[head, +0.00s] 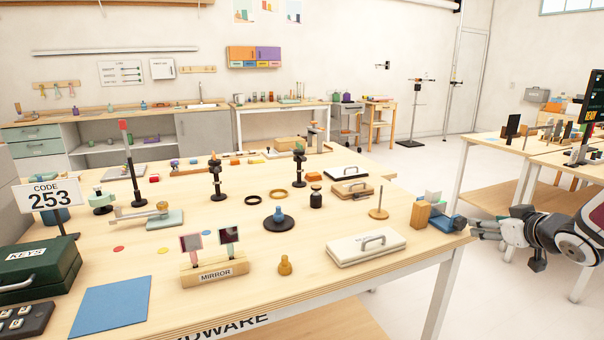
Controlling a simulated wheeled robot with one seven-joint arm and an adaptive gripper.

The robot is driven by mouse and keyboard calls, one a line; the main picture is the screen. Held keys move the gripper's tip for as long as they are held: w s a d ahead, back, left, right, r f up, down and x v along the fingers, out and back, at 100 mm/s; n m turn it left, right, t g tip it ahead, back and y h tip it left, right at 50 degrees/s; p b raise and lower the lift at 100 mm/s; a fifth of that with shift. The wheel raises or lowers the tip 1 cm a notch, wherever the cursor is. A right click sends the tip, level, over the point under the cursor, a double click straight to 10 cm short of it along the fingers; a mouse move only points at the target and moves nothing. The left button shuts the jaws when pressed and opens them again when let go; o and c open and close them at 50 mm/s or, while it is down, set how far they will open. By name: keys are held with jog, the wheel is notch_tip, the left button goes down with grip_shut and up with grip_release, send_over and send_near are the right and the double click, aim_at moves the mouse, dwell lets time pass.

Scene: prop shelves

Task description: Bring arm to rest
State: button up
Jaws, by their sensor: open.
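My gripper (484,229) is at the right of the head view, at the end of my arm, which comes in from the right edge. It points left toward the right edge of the wooden table (380,290). Its fingers are apart and I see nothing held between them. The fingertips are close to a blue item (447,222) at the table's right corner; I cannot tell if they touch.
A wooden block (420,215) and a white case (366,246) stand near my gripper. A mirror stand (213,272), several small props and a green KEYS box (38,268) fill the table. Another table (500,145) stands behind at right. Floor between the tables is clear.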

jog(key=s+a+r+m+g+h, duration=0.1)
jog(key=s+a+r+g+h, duration=0.2)
jog(key=s+a, duration=0.35)
jog(key=s+a+r+m+g+h, duration=0.1)
jog(key=s+a+r+m+g, duration=0.15)
jog(key=s+a+r, duration=0.4)
jog(key=s+a+f+n+g+y, duration=0.1)
jog(key=s+a+f+g+y, duration=0.1)
jog(key=s+a, duration=0.5)
jog(key=s+a+f+g+y, duration=0.1)
jog(key=s+a+f+g, duration=0.15)
jog(key=s, duration=0.85)
jog(key=s+a+f+n+g+y, duration=0.1)
jog(key=s+a+y, duration=0.1)
jog(key=s+a, duration=0.55)
notch_tip(320, 180, up, 15)
jog(key=s+d+t+p, duration=0.1)
jog(key=s+t+p, duration=0.1)
jog(key=p, duration=1.1)
jog(key=shift+s+d+f, duration=0.15)
jog(key=shift+d+f, duration=0.05)
jog(key=shift+d, duration=0.15)
jog(key=shift+m, duration=0.25)
